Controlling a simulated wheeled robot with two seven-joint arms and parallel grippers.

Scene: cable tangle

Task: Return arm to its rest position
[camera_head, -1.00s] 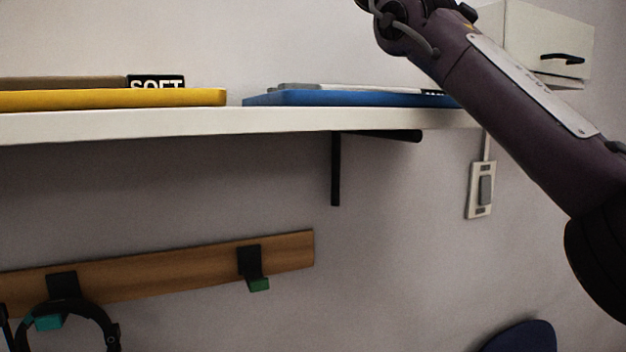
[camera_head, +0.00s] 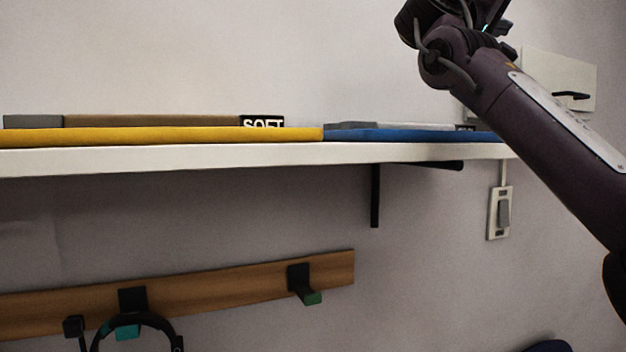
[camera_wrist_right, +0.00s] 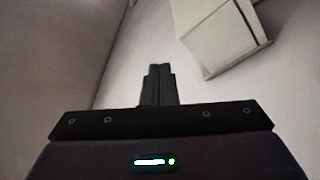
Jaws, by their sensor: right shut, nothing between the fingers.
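My right arm (camera_head: 545,130) comes in from the right edge of the head view and reaches up to the top edge. Its gripper end is mostly cut off at the top of that view. In the right wrist view my right gripper (camera_wrist_right: 158,84) shows with its two dark fingers together and nothing between them. Beyond the fingers is bare pale wall. My left arm and gripper are not in view.
A white shelf (camera_head: 200,158) holds a yellow item (camera_head: 160,136) and a blue item (camera_head: 410,135). Below are a wooden hook rail (camera_head: 210,288) with headphones (camera_head: 140,320) and a wall switch (camera_head: 500,212). A white cabinet (camera_head: 562,80) is behind my arm; it also shows in the wrist view (camera_wrist_right: 215,38).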

